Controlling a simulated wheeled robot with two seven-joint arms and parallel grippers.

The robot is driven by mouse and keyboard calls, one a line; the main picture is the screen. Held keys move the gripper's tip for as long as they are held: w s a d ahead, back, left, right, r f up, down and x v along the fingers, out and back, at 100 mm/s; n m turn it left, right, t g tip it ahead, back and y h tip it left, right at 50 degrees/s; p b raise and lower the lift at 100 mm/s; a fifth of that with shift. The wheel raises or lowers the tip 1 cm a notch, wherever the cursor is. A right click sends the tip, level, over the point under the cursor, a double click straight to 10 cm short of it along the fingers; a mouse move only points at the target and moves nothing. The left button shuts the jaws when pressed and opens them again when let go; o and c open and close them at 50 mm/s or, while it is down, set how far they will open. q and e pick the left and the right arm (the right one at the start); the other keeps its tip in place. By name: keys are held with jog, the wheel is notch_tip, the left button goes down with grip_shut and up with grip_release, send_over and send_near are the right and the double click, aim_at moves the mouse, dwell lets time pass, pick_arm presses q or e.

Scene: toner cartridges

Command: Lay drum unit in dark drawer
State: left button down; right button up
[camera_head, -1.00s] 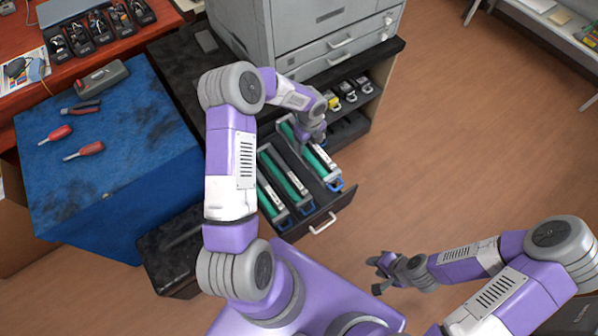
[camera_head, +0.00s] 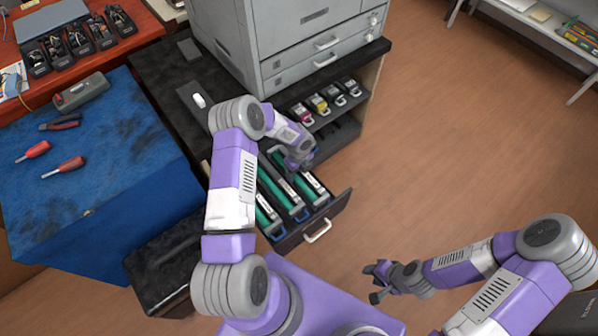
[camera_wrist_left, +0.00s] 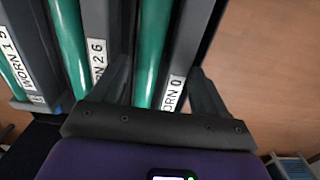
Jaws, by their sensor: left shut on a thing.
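The dark drawer (camera_head: 340,207) is pulled out below the printer. Several drum units with green rollers and white labels lie side by side in it, including a middle one (camera_head: 277,190) and a left one (camera_head: 265,213). My left gripper (camera_head: 297,163) is over the right-hand drum unit (camera_head: 316,187). In the left wrist view, the left gripper (camera_wrist_left: 160,82) is shut on this drum unit (camera_wrist_left: 150,45), whose label partly reads "ORN 0". It lies within the drawer outline; whether it touches the floor is hidden. My right gripper (camera_head: 374,282) is open and empty, away from the drawer.
A shelf (camera_head: 340,117) with several toner cartridges is above and behind the drawer. The grey printer (camera_head: 300,45) stands on the cabinet. A blue-topped bench (camera_head: 100,190) with screwdrivers and pliers is at left.

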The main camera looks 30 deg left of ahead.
aim_at(299, 174)
pick_arm(q)
jog(key=shift+r, duration=0.15)
jog(key=shift+f, duration=0.2)
jog(key=shift+c, duration=1.4)
grip_release()
jog(key=shift+r, duration=0.1)
jog(key=shift+r, duration=0.3)
notch_tip(299, 174, up, 12)
jog(key=p, duration=0.3)
jog(key=shift+f+p, duration=0.2)
jog(key=shift+p, duration=0.15)
